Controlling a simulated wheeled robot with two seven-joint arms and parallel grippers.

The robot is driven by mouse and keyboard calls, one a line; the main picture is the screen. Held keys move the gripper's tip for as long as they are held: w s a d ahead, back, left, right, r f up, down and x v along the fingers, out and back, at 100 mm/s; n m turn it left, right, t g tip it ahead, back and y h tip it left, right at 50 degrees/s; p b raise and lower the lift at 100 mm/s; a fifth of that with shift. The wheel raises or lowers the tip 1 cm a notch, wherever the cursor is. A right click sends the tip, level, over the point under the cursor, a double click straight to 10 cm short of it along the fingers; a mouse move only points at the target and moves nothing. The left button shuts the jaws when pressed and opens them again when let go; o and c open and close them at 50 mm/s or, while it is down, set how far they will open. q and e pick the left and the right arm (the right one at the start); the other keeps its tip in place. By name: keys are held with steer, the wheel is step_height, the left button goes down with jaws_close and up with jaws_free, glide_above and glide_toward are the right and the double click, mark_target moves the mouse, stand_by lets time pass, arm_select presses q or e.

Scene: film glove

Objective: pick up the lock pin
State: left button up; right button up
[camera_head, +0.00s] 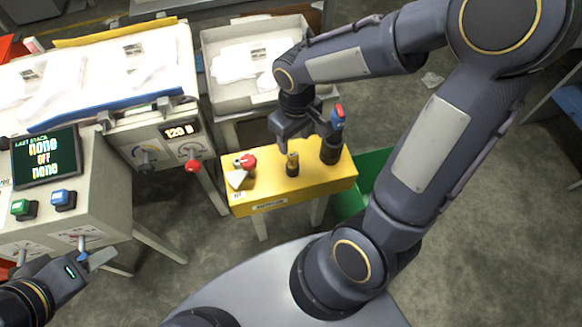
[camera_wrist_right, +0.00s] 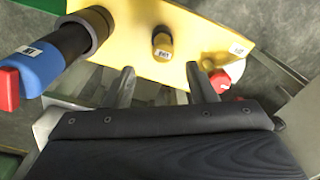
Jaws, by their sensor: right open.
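Three small items stand on the yellow table (camera_head: 270,200), and I cannot tell for certain which is the lock pin. In the middle is a short dark peg with a brass-coloured top (camera_head: 292,163), showing a small label in the right wrist view (camera_wrist_right: 162,47). At the right is a black cylinder (camera_head: 330,151) with a blue-and-red top (camera_head: 338,117). At the left is a red knob (camera_head: 247,161) by a white piece. My right gripper (camera_wrist_right: 161,78) is open and empty above the table, its fingers short of the peg. My left gripper (camera_head: 92,257) is at the lower left; its jaw gap is unclear.
A grey machine with a red-knobbed lever (camera_head: 193,166) and a display (camera_head: 45,158) stands left. A grey tray (camera_head: 210,60) with white film pieces is behind the table. A green bin (camera_head: 372,165) stands to the right. Open floor lies beyond.

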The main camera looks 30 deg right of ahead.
mark_target(293, 155)
steer(key=f, duration=0.3)
steer(key=f+b, duration=0.1)
steer(key=f, duration=0.2)
steer(key=f+b, duration=0.1)
steer(key=f, duration=0.1)
steer(key=shift+s+a+f, duration=0.1)
steer(key=shift+a+f, duration=0.15)
steer(key=shift+f, duration=0.15)
steer(key=c, duration=1)
